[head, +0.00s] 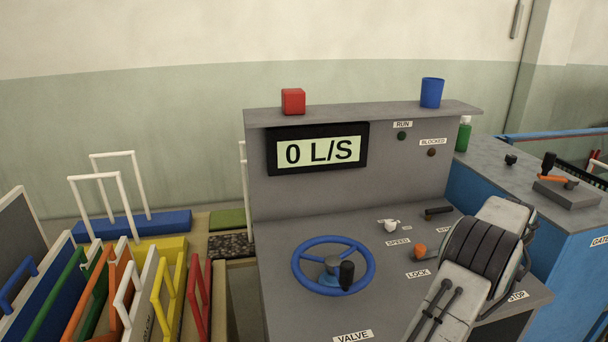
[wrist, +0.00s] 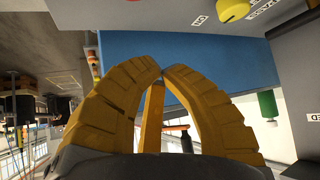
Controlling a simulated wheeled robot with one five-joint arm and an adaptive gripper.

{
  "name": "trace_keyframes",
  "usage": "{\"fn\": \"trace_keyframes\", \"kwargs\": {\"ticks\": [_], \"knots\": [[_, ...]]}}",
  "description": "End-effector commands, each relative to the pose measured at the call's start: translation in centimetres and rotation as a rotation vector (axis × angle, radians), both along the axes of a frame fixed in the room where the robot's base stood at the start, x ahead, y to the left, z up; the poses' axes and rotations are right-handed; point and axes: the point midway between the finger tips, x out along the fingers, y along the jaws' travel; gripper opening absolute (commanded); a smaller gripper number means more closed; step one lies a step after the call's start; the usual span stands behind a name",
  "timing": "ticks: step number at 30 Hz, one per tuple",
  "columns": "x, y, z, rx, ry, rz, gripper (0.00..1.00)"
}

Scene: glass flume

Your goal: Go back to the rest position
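My gripper (wrist: 164,72) shows in the wrist view with two ribbed yellow fingers. Their tips meet or nearly meet, and no object is seen pinched at the tips. A yellow bar (wrist: 151,118) shows between the fingers; I cannot tell whether it is part of my gripper. In the head view my grey and black arm reaches over the right part of the console (head: 325,190), and my gripper is not seen there. The wrist view looks toward a blue panel (wrist: 205,50) beyond the fingers.
The console carries a blue handwheel (head: 333,242), an orange knob (head: 419,251) close to my arm, and a display (head: 318,150) reading 0 L/S. A red cube (head: 293,101) and blue cup (head: 432,92) stand on its top ledge. Coloured handled panels (head: 120,280) stand at left.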

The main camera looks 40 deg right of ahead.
Motion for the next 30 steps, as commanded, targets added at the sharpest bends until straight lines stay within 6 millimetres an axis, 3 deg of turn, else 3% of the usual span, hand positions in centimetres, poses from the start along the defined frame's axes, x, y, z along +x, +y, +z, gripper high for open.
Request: {"fn": "trace_keyframes", "kwargs": {"ticks": [8,11,14,17,23,27,30], "knots": [[0.6,0.2,0.2,0.002,0.000,0.008,0.00],[2.7,0.9,0.7,0.010,0.000,0.039,0.00],[6.5,2.5,1.9,0.025,0.001,0.097,0.00],[11.5,5.4,3.2,0.050,0.004,0.179,0.00],[21.6,13.9,5.9,0.111,0.019,0.373,0.00],[27.2,21.5,7.4,0.154,0.038,0.518,0.00],[30.0,27.5,8.3,0.185,0.056,0.624,0.00]]}}
